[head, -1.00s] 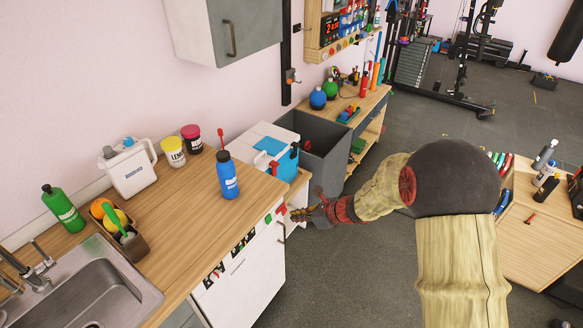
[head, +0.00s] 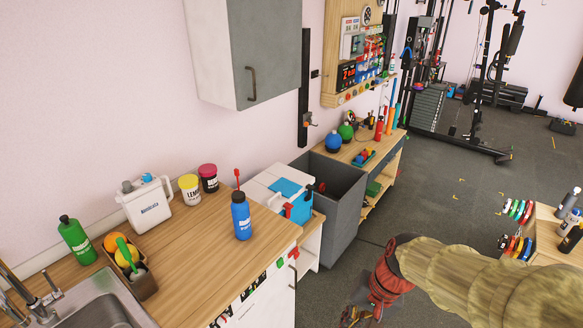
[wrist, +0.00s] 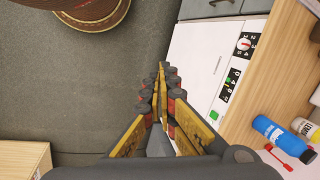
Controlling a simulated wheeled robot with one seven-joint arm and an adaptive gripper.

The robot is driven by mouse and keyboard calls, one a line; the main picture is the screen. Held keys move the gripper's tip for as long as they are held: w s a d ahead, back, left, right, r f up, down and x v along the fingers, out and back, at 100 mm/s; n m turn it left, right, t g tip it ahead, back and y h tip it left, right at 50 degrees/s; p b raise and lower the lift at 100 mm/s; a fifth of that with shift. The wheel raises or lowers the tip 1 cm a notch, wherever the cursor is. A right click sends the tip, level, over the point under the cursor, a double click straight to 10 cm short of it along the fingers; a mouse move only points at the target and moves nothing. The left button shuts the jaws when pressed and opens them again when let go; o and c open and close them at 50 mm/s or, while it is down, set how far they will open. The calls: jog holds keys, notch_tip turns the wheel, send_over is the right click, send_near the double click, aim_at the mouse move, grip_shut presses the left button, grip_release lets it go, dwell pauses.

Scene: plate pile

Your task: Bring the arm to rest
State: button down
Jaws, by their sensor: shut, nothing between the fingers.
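My gripper (head: 358,314) is at the bottom of the head view, partly cut off by the edge, with my tan arm coming in from the right. In the wrist view my gripper (wrist: 162,70) has its yellow and dark fingers together, with nothing between them. It hangs over the grey floor (wrist: 85,110), beside the white front of the counter (wrist: 200,58). It appears clear of the counter and touches nothing that I can see.
The wooden counter (head: 190,265) at left holds a blue bottle (head: 241,218) near its edge. A grey bin (head: 338,185) stands beyond it. A wooden box (head: 548,235) with coloured discs (head: 518,210) is at right. Open floor lies between.

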jog(key=s+d+r+n+t+h, duration=0.1)
jog(key=s+d+r+n+t, duration=0.1)
jog(key=r, duration=0.5)
jog(key=s+d+r+n+t+h, duration=0.2)
jog(key=s+d+r+t, duration=0.1)
jog(key=r, duration=0.4)
jog(key=s+d, duration=0.1)
jog(key=s, duration=0.1)
jog(key=shift+s+d, duration=0.15)
jog(key=shift+s, duration=0.15)
